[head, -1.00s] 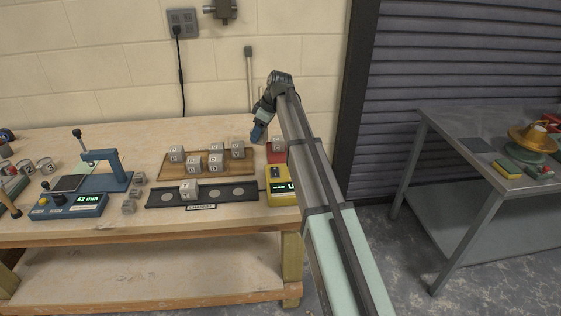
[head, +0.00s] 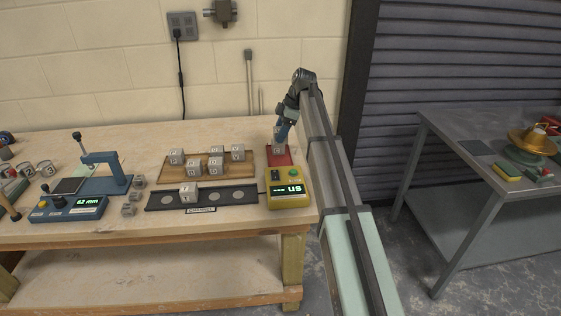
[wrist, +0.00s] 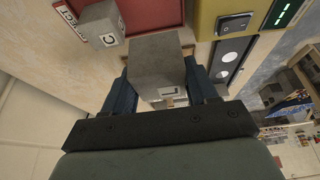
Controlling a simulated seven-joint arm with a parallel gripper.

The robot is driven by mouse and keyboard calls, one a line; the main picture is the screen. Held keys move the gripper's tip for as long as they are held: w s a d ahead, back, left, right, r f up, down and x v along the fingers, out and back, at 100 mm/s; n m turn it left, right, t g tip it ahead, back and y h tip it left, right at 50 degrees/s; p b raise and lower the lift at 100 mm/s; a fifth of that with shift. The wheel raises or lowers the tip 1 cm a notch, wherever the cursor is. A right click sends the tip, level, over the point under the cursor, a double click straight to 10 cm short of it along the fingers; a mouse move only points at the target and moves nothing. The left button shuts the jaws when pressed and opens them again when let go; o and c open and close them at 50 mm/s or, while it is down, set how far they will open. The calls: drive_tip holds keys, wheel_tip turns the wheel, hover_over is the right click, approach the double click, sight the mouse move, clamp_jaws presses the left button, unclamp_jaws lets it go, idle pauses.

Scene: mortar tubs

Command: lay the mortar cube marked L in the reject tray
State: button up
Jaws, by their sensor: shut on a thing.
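My gripper (head: 281,138) points down over the red reject tray (head: 291,157) at the right end of the bench. In the wrist view my gripper (wrist: 165,92) is shut on a grey mortar cube (wrist: 158,58). Its white label is seen too steeply to read. Another cube (wrist: 98,22), with a letter like C or U, stands on the tray (wrist: 152,12) to the left of the held one. In the head view a cube (head: 278,151) shows right below the fingers; I cannot tell which of the two it is, nor whether the held cube touches the tray.
A yellow meter (head: 288,190) stands just in front of the tray. Several cubes stand on a wooden board (head: 172,172) to the left. A dark channel strip (head: 220,204) carries one cube (head: 188,190). A blue press (head: 100,170) is further left.

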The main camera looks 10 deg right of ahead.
wheel_tip(320, 180, down, 10)
drive_tip(key=shift+r, duration=0.15)
idle(0.4)
drive_tip(key=o, duration=1.2)
drive_tip(key=shift+o, duration=0.2)
drive_tip(key=v, duration=1.2)
